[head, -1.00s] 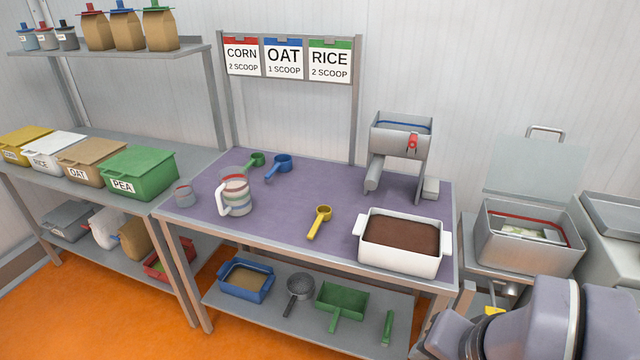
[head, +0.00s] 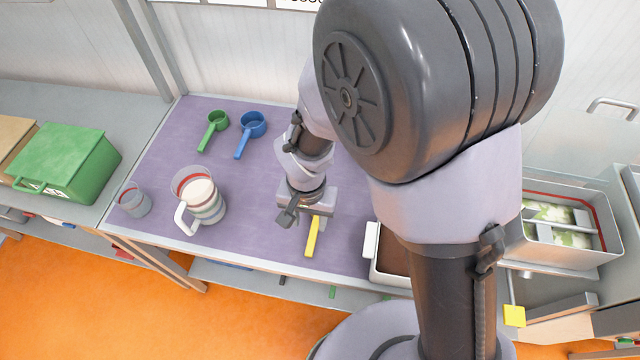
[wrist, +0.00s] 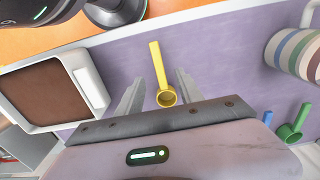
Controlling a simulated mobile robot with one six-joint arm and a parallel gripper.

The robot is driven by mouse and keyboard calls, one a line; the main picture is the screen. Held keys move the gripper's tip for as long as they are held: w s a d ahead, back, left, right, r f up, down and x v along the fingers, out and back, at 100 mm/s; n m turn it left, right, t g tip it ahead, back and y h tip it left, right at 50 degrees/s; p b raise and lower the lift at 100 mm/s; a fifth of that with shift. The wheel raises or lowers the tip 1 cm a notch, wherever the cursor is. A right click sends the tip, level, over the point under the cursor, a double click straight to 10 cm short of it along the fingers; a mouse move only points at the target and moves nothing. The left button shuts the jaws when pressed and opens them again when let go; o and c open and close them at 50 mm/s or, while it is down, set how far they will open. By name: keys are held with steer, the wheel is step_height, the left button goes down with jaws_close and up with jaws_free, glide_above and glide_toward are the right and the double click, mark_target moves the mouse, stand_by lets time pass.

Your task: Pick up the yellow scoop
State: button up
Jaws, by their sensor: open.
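The yellow scoop (head: 312,238) lies on the purple mat (head: 165,150) on the table. In the head view my gripper (head: 305,222) covers its cup, and only the handle shows. In the wrist view the whole yellow scoop (wrist: 160,80) shows, its cup close to the gripper body and its handle pointing away. My gripper (wrist: 158,92) is open, with one finger on each side of the scoop. Neither finger appears to touch it. The exact height above the mat is hard to tell.
A striped white-handled jug (head: 200,200) and a small grey cup (head: 134,200) stand to the left. A green scoop (head: 213,130) and a blue scoop (head: 250,133) lie behind. A white pan of brown contents (wrist: 45,95) sits close beside the scoop. Free mat lies between jug and gripper.

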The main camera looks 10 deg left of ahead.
mark_target(313, 236)
step_height(313, 236, down, 4)
steer(key=shift+w+b, duration=0.15)
steer(key=shift+b, duration=0.25)
steer(key=f, duration=0.2)
steer(key=f+b, duration=0.2)
steer(key=f, duration=0.1)
steer(key=shift+w+d+f, duration=0.2)
steer(key=shift+d+f, duration=0.05)
steer(key=shift+f, duration=0.1)
steer(key=shift+r, duration=0.15)
jaws_close()
